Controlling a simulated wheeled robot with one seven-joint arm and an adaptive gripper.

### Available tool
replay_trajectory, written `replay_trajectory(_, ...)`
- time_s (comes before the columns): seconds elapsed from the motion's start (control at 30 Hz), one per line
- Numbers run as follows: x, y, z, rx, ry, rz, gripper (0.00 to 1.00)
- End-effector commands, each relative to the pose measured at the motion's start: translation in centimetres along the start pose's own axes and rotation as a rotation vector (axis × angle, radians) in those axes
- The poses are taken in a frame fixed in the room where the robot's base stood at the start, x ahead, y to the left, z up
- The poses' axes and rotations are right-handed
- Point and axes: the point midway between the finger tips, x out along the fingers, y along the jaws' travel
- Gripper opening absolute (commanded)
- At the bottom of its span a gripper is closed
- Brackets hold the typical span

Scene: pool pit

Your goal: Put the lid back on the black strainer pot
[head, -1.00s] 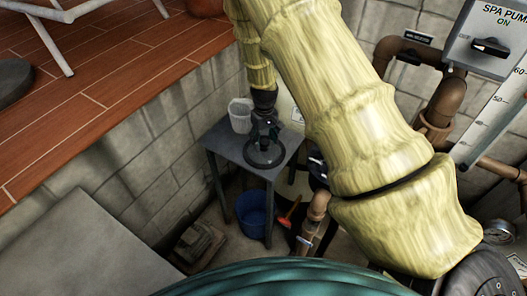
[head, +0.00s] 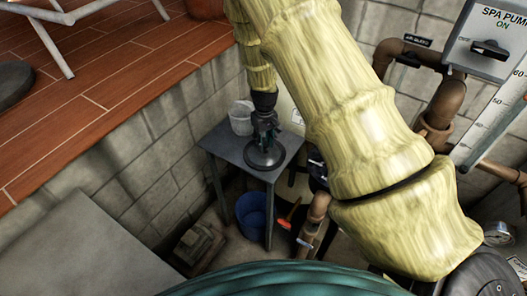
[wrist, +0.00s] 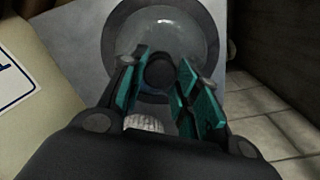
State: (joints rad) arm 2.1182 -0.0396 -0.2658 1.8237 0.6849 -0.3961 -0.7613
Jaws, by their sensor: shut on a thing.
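The lid (head: 252,163) is a clear round disc with a dark rim and a black knob. It is at the grey side table's top; I cannot tell if it touches the table. In the wrist view the lid (wrist: 208,40) fills the top middle. My gripper (head: 265,146) points down over it, its teal-padded fingers (wrist: 161,78) shut on the knob. A dark rounded thing (head: 318,170) right of the table, partly hidden by my arm, may be the black strainer pot; its opening is not clear.
The side table (head: 226,146) also holds a white basket (head: 240,122) beside my gripper. A blue bucket (head: 250,214) stands below. Brown pipes (head: 437,120) and block walls crowd the right and back. A grey slab (head: 85,250) lies front left.

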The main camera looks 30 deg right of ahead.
Motion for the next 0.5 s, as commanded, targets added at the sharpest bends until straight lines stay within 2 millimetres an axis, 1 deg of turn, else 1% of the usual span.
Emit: replay_trajectory(0.5, -2.5, 0.0, -0.1, -0.001, 0.001, 0.000, 0.09)
